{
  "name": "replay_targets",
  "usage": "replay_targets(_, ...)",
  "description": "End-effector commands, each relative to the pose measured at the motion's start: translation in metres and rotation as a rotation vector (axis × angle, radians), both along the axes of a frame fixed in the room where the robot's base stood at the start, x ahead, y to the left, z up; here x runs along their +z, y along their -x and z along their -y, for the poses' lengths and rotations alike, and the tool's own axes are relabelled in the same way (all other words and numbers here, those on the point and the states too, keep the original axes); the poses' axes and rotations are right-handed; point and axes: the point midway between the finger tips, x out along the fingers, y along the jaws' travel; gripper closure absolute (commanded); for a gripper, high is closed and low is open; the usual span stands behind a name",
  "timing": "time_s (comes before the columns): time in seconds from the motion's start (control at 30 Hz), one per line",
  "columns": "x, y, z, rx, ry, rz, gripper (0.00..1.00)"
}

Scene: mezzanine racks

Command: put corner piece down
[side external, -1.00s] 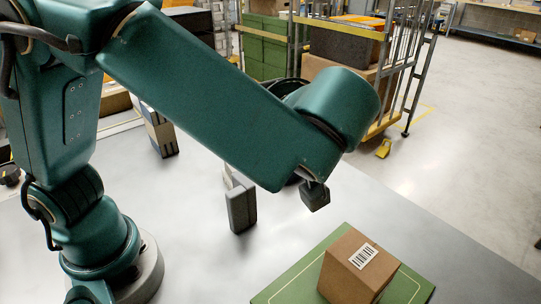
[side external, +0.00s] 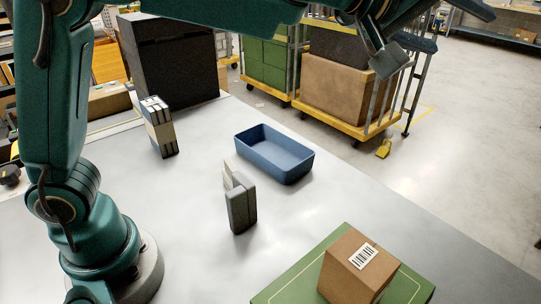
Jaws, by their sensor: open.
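A grey upright piece (side external: 241,207) with a pale part at its upper left stands on the light grey table (side external: 330,225), left of the picture's middle. It may be the corner piece; I cannot tell for sure. My gripper (side external: 402,53) is raised at the top right, well above and away from it. It is open, partly cut off by the picture's top edge, and I see nothing held in it. A brown box (side external: 352,270) with a barcode label rests on a green mat (side external: 411,288) at the front right.
A blue open tray (side external: 274,156) stands behind the grey piece. A beige and dark banded block (side external: 160,130) stands farther left, with a large black box (side external: 170,60) behind it. Loaded yellow carts (side external: 340,122) stand beyond the table.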

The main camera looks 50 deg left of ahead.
Motion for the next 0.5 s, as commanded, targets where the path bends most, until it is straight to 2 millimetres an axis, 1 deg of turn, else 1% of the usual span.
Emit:
replay_targets(0.07,-0.003,0.008,0.003,-0.113,-0.067,-0.018,0.15)
replay_targets(0.13,-0.013,0.019,0.004,-0.211,-0.141,-0.059,0.15)
replay_targets(0.17,-0.019,0.024,0.002,-0.249,-0.175,-0.083,0.15)
replay_targets(0.27,-0.044,0.045,-0.011,-0.355,-0.296,-0.192,0.15)
replay_targets(0.37,-0.073,0.069,-0.038,-0.424,-0.421,-0.341,0.15)
replay_targets(0.4,-0.084,0.080,-0.052,-0.441,-0.468,-0.408,0.15)
replay_targets(0.47,-0.098,0.096,-0.072,-0.456,-0.527,-0.507,0.15)
replay_targets(0.5,-0.106,0.106,-0.086,-0.459,-0.562,-0.570,0.15)
